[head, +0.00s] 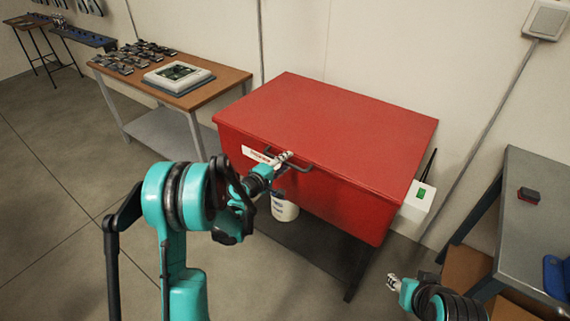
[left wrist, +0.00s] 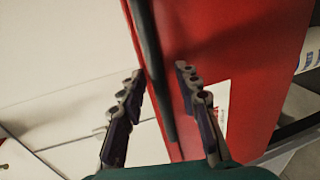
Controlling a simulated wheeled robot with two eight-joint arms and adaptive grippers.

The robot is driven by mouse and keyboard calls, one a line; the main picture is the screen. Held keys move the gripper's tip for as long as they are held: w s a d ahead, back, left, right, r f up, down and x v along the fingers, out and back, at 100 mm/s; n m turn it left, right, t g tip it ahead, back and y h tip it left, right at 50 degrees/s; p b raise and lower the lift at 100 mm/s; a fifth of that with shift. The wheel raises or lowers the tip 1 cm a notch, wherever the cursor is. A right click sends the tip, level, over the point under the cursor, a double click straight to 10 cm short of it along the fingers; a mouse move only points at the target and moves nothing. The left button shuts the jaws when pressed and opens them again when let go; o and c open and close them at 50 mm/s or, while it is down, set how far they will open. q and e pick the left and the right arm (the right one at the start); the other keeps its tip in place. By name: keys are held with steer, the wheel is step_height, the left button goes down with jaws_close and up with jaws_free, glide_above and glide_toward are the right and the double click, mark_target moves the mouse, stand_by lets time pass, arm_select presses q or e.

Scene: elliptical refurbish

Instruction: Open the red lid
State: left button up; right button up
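The red lid (head: 340,112) lies closed on top of a red box (head: 330,198). A dark bar handle (head: 302,167) sticks out from the front near the lid's edge. My left gripper (head: 283,158) is at this handle. In the left wrist view, the handle (left wrist: 150,60) runs between the two fingers of my left gripper (left wrist: 158,78). These fingers are apart, with gaps showing beside the bar. My right gripper (head: 393,282) is low at the right, away from the box; its finger opening is too small to tell.
A white bottle (head: 284,207) stands under the box. A white switch box (head: 418,200) is at its right side. A grey table (head: 535,190) with a dark red block (head: 528,194) is at the right. A wooden table (head: 212,82) with small parts stands at the left.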

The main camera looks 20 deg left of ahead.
arm_select(q)
steer(key=shift+c, duration=0.3)
jaws_close()
